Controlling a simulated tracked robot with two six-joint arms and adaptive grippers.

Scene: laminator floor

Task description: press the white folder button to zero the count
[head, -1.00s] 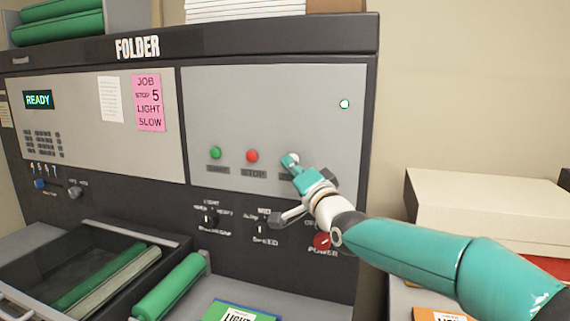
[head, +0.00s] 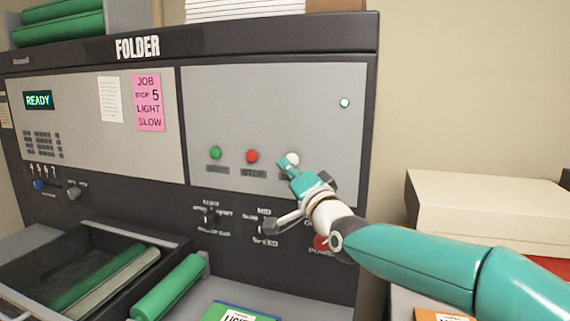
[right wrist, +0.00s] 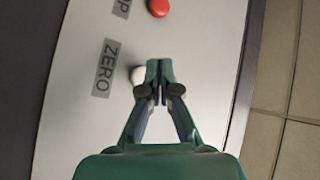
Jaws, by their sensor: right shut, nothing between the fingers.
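The white button (head: 293,159) sits on the folder's grey right panel (head: 270,110), to the right of the red stop button (head: 251,156) and the green button (head: 215,153). My right gripper (head: 287,163) is shut and empty, its tips at the lower left edge of the white button in the head view. In the right wrist view the white button (right wrist: 138,75) shows beside the shut fingertips (right wrist: 158,68), next to the ZERO label (right wrist: 105,68). I cannot tell whether the tips touch the button. My left gripper is not in view.
The red power knob (head: 321,243) is partly behind my right arm. A display (head: 38,100) reads READY. A pale box (head: 490,210) stands at the right. The panel above the buttons is clear.

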